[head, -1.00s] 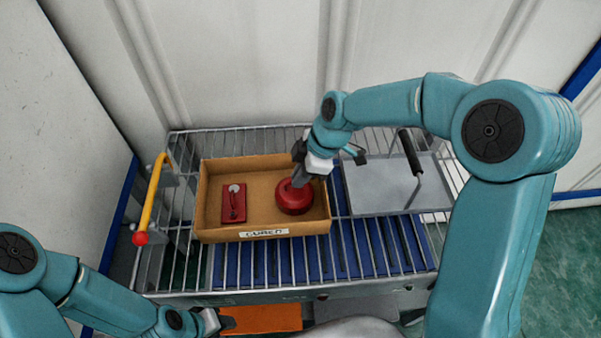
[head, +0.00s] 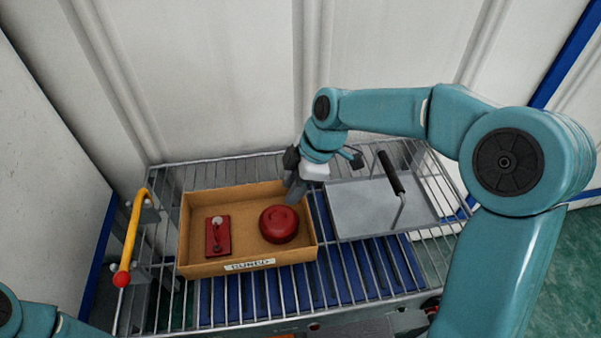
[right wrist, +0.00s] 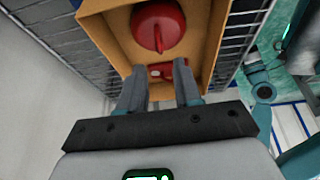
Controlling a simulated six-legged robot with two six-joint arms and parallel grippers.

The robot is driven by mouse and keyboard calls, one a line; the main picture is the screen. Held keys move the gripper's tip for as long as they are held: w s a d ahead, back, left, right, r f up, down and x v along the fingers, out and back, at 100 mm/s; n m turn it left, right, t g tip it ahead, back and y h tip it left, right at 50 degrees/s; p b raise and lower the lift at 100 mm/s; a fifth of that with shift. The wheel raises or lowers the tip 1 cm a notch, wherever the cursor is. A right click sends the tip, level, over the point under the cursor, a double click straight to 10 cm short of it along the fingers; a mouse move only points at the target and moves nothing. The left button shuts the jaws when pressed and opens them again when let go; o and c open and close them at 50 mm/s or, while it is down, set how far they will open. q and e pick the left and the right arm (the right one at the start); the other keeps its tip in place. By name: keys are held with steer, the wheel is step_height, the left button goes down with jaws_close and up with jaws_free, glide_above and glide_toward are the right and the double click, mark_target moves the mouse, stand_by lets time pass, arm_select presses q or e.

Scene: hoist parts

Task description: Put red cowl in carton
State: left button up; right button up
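The red cowl (head: 279,224) is a round, domed red part. It lies inside the cardboard carton (head: 250,265), in its right half. The cowl also shows in the right wrist view (right wrist: 158,27), with a raised ridge across its top. My right gripper (head: 292,199) is at the carton's back right corner, above and behind the cowl and apart from it. In the right wrist view its two fingers (right wrist: 160,82) are spread with nothing between them. My left gripper is outside the head view; only part of my left arm shows at the lower left.
A red block with a small lever (head: 217,238) lies in the carton's left half. The carton stands on a wire rack (head: 165,300). A grey tray with a black handle (head: 360,212) is to its right. A yellow bar with a red knob (head: 131,240) is at left.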

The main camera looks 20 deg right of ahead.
steer(key=v, duration=0.5)
steer(key=shift+d+r, duration=0.15)
steer(key=shift+r, duration=0.25)
steer(key=shift+s, duration=0.15)
